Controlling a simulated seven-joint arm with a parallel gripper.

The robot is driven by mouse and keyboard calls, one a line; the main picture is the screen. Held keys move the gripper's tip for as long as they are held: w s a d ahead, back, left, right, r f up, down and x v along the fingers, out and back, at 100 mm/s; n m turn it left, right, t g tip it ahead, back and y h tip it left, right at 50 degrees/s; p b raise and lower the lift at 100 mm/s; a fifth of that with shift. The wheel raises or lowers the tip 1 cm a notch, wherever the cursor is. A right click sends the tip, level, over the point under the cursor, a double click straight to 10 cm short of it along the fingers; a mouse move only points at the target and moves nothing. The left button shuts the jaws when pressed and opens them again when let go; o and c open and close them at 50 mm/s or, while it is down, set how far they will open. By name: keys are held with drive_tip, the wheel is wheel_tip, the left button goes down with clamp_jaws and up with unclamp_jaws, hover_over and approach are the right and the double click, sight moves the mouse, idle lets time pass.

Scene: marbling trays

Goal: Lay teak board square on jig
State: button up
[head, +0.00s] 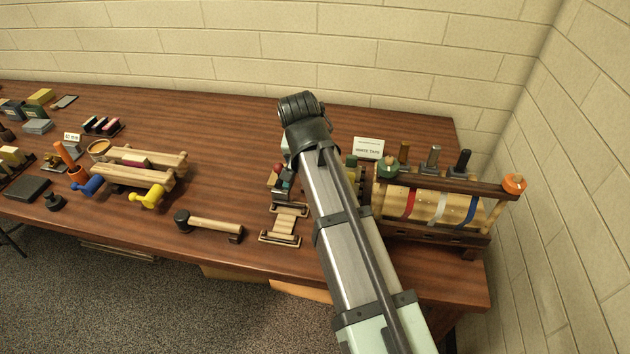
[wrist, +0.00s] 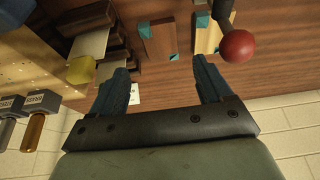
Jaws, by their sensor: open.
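In the wrist view my gripper (wrist: 161,68) is open, with two dark blue fingers spread apart and nothing between them. Beyond the fingertips lies a brown board (wrist: 158,40) with teal patches at its corners. A lighter wooden piece (wrist: 208,38), also with teal at its edges, lies to its right. I cannot tell for sure which is the teak board and which belongs to the jig. In the head view my arm covers this area and hides the gripper's fingers.
A red ball knob (wrist: 237,46) on a dark stem stands close by the right finger. A stepped dark stand with pale slabs (wrist: 88,42) and a yellow block (wrist: 81,69) are at left. In the head view a wooden rack (head: 445,190) stands right of my arm. Bare tabletop (head: 225,180) lies left.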

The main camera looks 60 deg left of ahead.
drive_tip(key=shift+x, duration=5.55)
drive_tip(key=shift+c, duration=0.4)
drive_tip(key=c, duration=0.8)
